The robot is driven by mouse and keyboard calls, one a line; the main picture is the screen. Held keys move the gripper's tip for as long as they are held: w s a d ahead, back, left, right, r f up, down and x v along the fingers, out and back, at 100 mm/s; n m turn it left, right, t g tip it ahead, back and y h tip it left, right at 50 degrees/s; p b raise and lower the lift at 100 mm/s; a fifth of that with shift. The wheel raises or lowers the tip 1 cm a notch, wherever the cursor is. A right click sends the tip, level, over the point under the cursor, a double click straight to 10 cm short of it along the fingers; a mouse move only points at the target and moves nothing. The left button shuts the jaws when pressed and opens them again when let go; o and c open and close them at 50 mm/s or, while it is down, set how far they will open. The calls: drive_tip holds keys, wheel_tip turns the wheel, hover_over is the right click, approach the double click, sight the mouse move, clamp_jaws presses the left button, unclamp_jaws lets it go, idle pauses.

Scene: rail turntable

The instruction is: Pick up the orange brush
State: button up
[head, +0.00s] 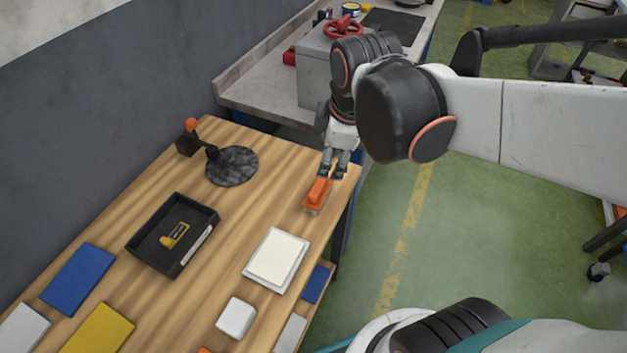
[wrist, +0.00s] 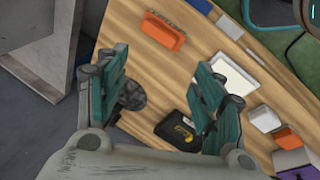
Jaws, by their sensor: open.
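The orange brush (head: 318,195) lies on the wooden table (head: 225,215) near its right edge. In the wrist view the orange brush (wrist: 163,32) lies beyond the fingertips, between their lines, with its bristles at the far side. My gripper (head: 333,174) is just behind the brush in the head view, close to it. Whether the fingers touch the brush cannot be told there. In the wrist view my gripper (wrist: 155,75) has its fingers wide apart with nothing between them.
A white pad (head: 276,260) lies in front of the brush. A black tray (head: 172,235) with a yellow item (head: 175,235) is left of centre. A dark round disc (head: 232,166) and an orange-knobbed lever (head: 191,125) stand at the back. A grey box (head: 315,75) is behind.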

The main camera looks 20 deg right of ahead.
sight(318, 185)
drive_tip(key=w+f+n+g, duration=0.1)
drive_tip(key=w+f+n, duration=0.1)
drive_tip(key=f+n, duration=0.3)
drive_tip(key=w+f+n+g+b, duration=0.1)
drive_tip(key=w+f+n, duration=0.1)
drive_tip(key=f+n, duration=0.2)
drive_tip(key=w+f+n+g+b, duration=0.1)
drive_tip(key=w+f+n, duration=0.1)
drive_tip(key=f+n, duration=0.3)
drive_tip(key=shift+w+a+f+n+g, duration=0.15)
drive_tip(key=shift+f+g, duration=0.05)
drive_tip(key=shift+f, duration=0.4)
drive_tip(key=shift+w+a+f+n+g, duration=0.1)
drive_tip(key=shift+w+f+n+g, duration=0.1)
drive_tip(key=shift+f, duration=0.4)
drive_tip(key=shift+w+d+f+b, duration=0.1)
drive_tip(key=shift+f+b, duration=0.6)
drive_tip(key=shift+f, duration=0.65)
drive_tip(key=shift+w+d+f+b, duration=0.1)
drive_tip(key=shift+f+b, duration=0.55)
drive_tip(key=shift+f, duration=0.7)
drive_tip(key=shift+r, duration=0.1)
drive_tip(key=c, duration=1.2)
